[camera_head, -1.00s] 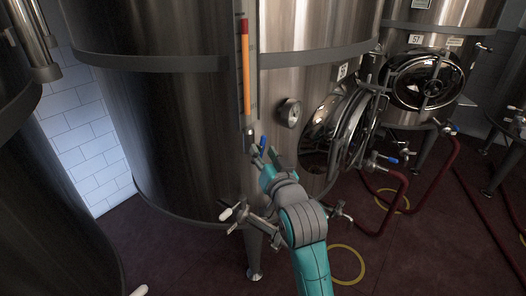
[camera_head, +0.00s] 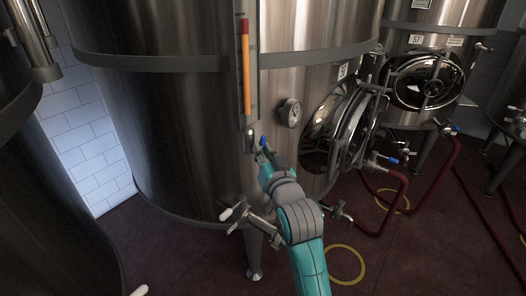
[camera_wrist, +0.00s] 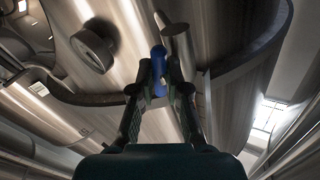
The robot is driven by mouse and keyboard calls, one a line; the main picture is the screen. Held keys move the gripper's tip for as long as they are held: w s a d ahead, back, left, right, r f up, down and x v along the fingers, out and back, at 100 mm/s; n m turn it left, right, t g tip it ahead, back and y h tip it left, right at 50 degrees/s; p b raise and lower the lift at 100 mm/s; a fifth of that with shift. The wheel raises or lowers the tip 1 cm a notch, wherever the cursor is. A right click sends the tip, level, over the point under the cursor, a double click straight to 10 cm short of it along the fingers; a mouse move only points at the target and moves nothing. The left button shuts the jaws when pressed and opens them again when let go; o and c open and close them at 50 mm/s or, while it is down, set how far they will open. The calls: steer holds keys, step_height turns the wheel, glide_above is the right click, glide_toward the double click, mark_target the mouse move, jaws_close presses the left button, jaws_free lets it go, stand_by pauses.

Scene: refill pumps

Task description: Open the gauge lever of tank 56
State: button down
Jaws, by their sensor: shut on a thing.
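The large steel tank (camera_head: 170,130) fills the middle of the head view. Its small number plate (camera_head: 343,70) is too small to read surely. An upright level gauge (camera_head: 246,70) with an orange column is on its front. The blue gauge lever (camera_head: 263,140) is at the gauge's lower end. My gripper (camera_head: 262,149) reaches up to it from below. In the wrist view my gripper (camera_wrist: 159,86) is shut on the blue lever (camera_wrist: 158,62), beside a grey cylindrical fitting (camera_wrist: 177,42). The fingers hide the lever's lower part.
A round dial (camera_head: 290,113) and an oval manway door (camera_head: 350,130) are right of the lever. A valve with a white handle (camera_head: 228,213) sits low on the tank. Tank 57 (camera_head: 415,39) stands behind, with red hoses (camera_head: 400,190) on the floor.

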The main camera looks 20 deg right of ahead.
steer(key=n+t, duration=0.2)
steer(key=n, duration=0.1)
steer(key=shift+f+y, duration=0.1)
steer(key=shift+y, duration=0.3)
steer(key=c, duration=1.2)
jaws_free()
steer(key=shift+o, duration=0.2)
steer(key=shift+s, duration=0.1)
steer(key=v, duration=1.1)
steer(key=shift+s+f, duration=0.2)
steer(key=shift+s, duration=0.15)
steer(key=shift+d, duration=0.1)
